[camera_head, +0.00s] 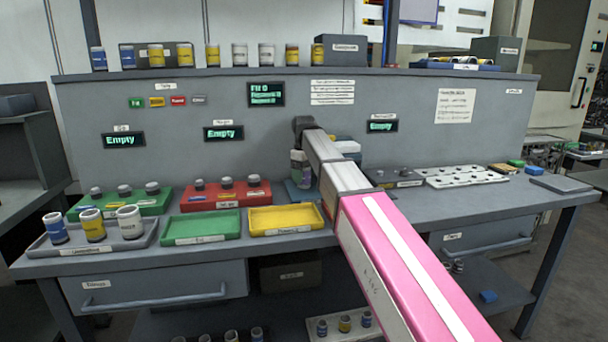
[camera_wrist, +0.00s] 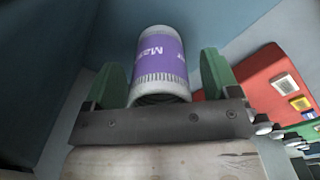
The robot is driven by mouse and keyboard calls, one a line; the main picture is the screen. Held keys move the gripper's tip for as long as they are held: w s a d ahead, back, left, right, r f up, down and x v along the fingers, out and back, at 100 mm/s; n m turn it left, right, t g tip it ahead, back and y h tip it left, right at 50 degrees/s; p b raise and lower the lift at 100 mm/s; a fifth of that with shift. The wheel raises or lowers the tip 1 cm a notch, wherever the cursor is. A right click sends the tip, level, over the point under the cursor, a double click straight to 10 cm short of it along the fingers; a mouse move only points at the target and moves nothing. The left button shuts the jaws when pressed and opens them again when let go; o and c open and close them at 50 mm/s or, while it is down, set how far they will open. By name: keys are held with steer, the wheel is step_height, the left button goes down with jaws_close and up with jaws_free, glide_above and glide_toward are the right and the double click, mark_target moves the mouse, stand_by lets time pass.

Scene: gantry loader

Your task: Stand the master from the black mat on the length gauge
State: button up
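The master (camera_wrist: 160,58), a white cylinder with a purple label, lies between the green fingers of my gripper (camera_wrist: 163,80) in the wrist view. A narrow gap shows between it and the finger on each side, so the fingers look open around it. In the head view my gripper (camera_head: 302,160) is at the middle of the bench, mostly behind my arm. A purple bit of the master (camera_head: 304,180) shows below it, over or on a blue plate (camera_head: 292,192); contact is not clear. I cannot clearly identify the length gauge or the black mat.
A yellow tray (camera_head: 258,231) and a green tray (camera_head: 181,240) lie empty in front. A red tray (camera_head: 268,205) with several parts stands left of my gripper. A white holed rack (camera_head: 465,185) is at right. The back panel (camera_head: 225,165) rises close behind.

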steer(key=shift+r, duration=0.1)
step_height(320, 180, up, 11)
steer(key=shift+f, duration=0.2)
stand_by(0.4)
